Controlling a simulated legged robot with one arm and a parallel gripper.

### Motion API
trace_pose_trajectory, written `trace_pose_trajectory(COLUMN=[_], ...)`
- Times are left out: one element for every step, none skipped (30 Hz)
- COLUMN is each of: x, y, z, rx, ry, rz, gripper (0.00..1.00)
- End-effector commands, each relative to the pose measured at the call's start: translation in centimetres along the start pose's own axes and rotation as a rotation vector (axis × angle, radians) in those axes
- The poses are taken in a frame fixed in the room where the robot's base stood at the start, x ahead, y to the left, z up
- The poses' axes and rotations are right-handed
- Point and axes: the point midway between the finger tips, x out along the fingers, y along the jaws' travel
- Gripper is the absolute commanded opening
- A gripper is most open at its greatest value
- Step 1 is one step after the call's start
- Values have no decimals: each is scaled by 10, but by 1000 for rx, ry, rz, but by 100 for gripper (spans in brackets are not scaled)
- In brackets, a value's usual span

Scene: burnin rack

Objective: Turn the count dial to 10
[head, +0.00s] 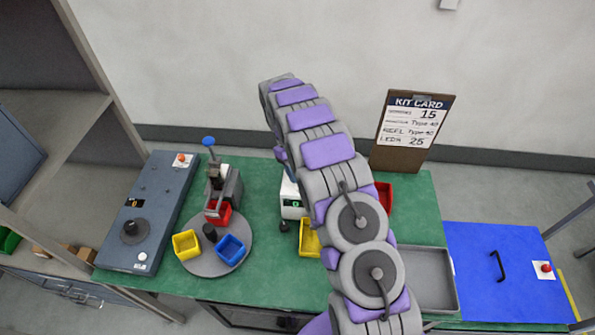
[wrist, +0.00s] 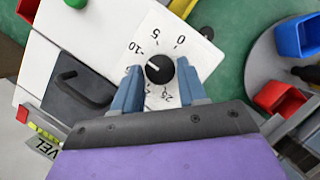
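The count dial (wrist: 159,69) is a round black knob on a white plate, with numbers around it in the wrist view. 0, 5, 10 and 25 can be read; other marks are partly covered by my fingers. A small pale mark on the knob points up-left, near the 10. My gripper (wrist: 161,66) has one blue-grey finger on each side of the knob, close against it; it looks shut on it. In the head view my arm hides the dial and gripper. The white machine (head: 291,208) with a small green-lit display shows beside my arm.
A round turntable (head: 215,266) with red, yellow and blue bins stands left. A grey panel (head: 165,208), kit card (head: 412,130), grey tray (head: 428,285) and blue panel (head: 490,240) are around.

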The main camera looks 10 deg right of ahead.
Motion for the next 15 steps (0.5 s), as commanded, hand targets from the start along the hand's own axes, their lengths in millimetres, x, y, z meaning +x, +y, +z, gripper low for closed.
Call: trace_pose_trajectory(x=[0,0,0,0,1,1,1,1,1,1,1,0,0,-1,-4], y=[0,0,0,0,-1,-1,-1,-1,-1,-1,-1,-1,-1,-1,-1], z=[0,0,1,1,1,2,2,2,2,2,2,2,2,1,1], rx=[0,0,0,0,0,0,0,0,0,0,0,1,1,1,1], ry=[-1,-1,-1,-2,-2,-2,-2,-2,-3,-3,-3,-3,-2,-2,-1], rz=[0,-1,-1,-1,-1,-1,-1,-1,-1,-1,-2,-2,-1,-1,-1], gripper=[47,50,54,56,59,60,60,60,60,60,60,60,60,60,60])
